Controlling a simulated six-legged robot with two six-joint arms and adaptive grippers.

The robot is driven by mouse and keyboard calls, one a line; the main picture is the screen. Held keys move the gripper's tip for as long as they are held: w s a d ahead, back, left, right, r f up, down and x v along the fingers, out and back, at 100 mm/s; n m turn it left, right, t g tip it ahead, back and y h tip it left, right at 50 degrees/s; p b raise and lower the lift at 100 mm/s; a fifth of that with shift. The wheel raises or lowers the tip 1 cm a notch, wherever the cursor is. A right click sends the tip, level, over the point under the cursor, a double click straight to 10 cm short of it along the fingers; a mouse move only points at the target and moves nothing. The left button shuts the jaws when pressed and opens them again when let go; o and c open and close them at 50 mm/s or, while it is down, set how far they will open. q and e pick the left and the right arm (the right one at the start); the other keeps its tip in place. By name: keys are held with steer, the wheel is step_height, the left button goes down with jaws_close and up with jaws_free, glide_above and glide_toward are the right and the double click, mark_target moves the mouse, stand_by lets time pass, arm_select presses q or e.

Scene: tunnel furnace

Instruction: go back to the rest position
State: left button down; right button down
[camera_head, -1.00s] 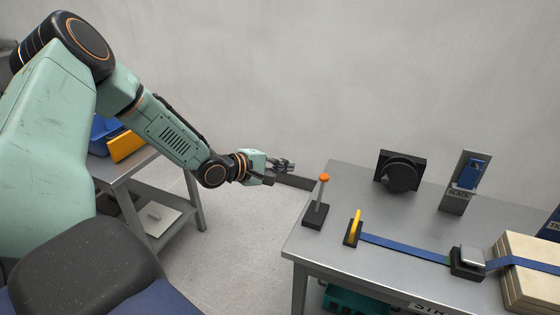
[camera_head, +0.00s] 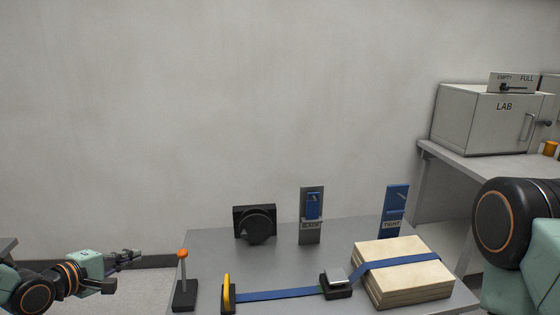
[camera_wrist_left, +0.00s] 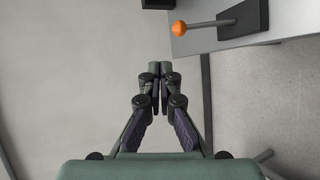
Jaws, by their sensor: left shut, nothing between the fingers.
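My left gripper (camera_head: 124,260) is at the lower left of the head view, to the left of the steel table (camera_head: 285,262) and apart from it. In the left wrist view its two fingers (camera_wrist_left: 159,88) meet at the tips with nothing between them, over bare floor. The orange-tipped lever (camera_head: 183,280) stands on the table's near left corner, closest to the gripper; the wrist view shows its orange ball (camera_wrist_left: 179,28) too. My right arm shows only in part at the right edge, and its gripper is out of view.
On the table are a black dial box (camera_head: 255,224), the SLACK sign (camera_head: 311,216), the TIGHT sign (camera_head: 395,212), a yellow handle (camera_head: 227,294), a buckle (camera_head: 336,285) and strapped boards (camera_head: 402,286). A LAB cabinet (camera_head: 481,120) stands on a bench at the right. Floor left of the table is clear.

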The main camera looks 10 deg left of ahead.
arm_select(q)
steer(key=s+d+f+m+g+y+b, duration=0.25)
steer(key=s+d+f+m+g, duration=0.35)
steer(key=s+d+f+m, duration=0.65)
steer(key=s+d+f+m+g+b, duration=0.1)
steer(key=s+f+g, duration=0.1)
steer(key=s+f, duration=0.3)
steer(key=s+d+f+m+g+y+b, duration=0.1)
steer(key=s+f, duration=0.4)
steer(key=s, duration=0.6)
steer(key=s+d+f+m+g+b, duration=0.1)
steer(key=s+d+f+g+b, duration=0.2)
steer(key=s, duration=0.6)
steer(key=shift+f+g, duration=0.5)
steer(key=shift+f, duration=0.4)
